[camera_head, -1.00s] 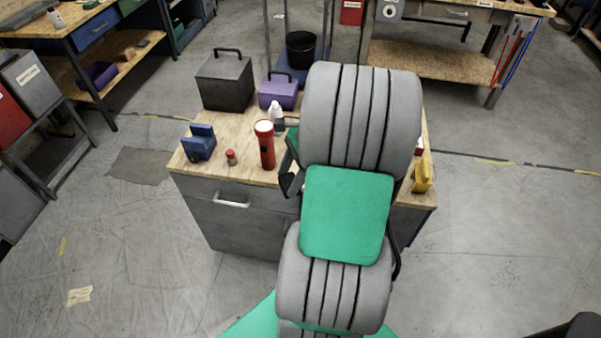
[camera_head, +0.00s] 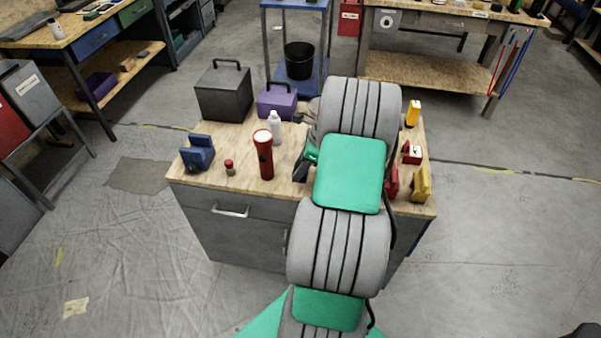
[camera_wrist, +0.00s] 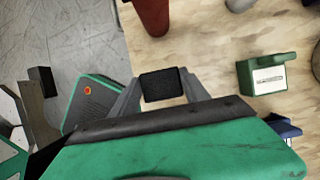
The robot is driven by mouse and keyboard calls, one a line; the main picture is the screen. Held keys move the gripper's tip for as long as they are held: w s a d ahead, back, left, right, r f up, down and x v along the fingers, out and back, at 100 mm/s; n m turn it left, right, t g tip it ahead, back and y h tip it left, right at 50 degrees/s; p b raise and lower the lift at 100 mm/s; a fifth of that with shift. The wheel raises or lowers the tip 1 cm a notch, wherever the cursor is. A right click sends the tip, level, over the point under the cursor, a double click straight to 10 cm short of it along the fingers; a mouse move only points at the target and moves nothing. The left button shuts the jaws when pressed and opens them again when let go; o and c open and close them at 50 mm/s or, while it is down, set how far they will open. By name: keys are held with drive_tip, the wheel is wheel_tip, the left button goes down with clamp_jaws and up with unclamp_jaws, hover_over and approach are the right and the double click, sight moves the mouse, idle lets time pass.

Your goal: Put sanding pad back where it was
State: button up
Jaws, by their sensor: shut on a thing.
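My gripper (camera_wrist: 162,88) is shut on a small black, rough-faced block, which I take to be the sanding pad (camera_wrist: 162,84). In the wrist view the pad sits between the two grey fingertips, against the wooden bench top (camera_wrist: 220,50) near its edge. I cannot tell whether it touches the wood. In the head view my arm covers most of the gripper and the pad. A red flashlight (camera_head: 264,155) stands upright left of my arm; its lower part shows ahead of the pad in the wrist view (camera_wrist: 153,14).
On the bench are a blue clamp-like block (camera_head: 198,153), a small red-capped item (camera_head: 229,167), a white bottle (camera_head: 274,130), a purple box (camera_head: 277,100) and a dark box (camera_head: 224,94). Yellow (camera_head: 422,184) and red (camera_head: 412,154) items stand right. A green labelled block (camera_wrist: 265,76) is nearby.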

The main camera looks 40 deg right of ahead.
drive_tip(key=shift+f, duration=1.8)
drive_tip(key=o, duration=1.2)
drive_tip(key=v, duration=1.2)
drive_tip(key=w+a+r+n+h, duration=0.1)
drive_tip(key=w+a+r+n, duration=0.15)
drive_tip(key=a+n, duration=0.5)
drive_tip(key=w+a+r+n, duration=0.1)
drive_tip(key=a+r+n, duration=0.3)
drive_tip(key=a, duration=0.6)
drive_tip(key=s+a+n, duration=0.3)
drive_tip(key=a+n, duration=0.2)
drive_tip(key=s+a+r+n+h, duration=0.1)
drive_tip(key=s+a+n, duration=0.2)
drive_tip(key=a+n, duration=0.3)
drive_tip(key=s+a+n, duration=0.4)
drive_tip(key=a+n, duration=0.1)
drive_tip(key=n, duration=0.1)
drive_tip(key=shift+s+a+r+h, duration=0.1)
drive_tip(key=shift+a+r+h, duration=0.05)
drive_tip(key=shift+a+h, duration=0.25)
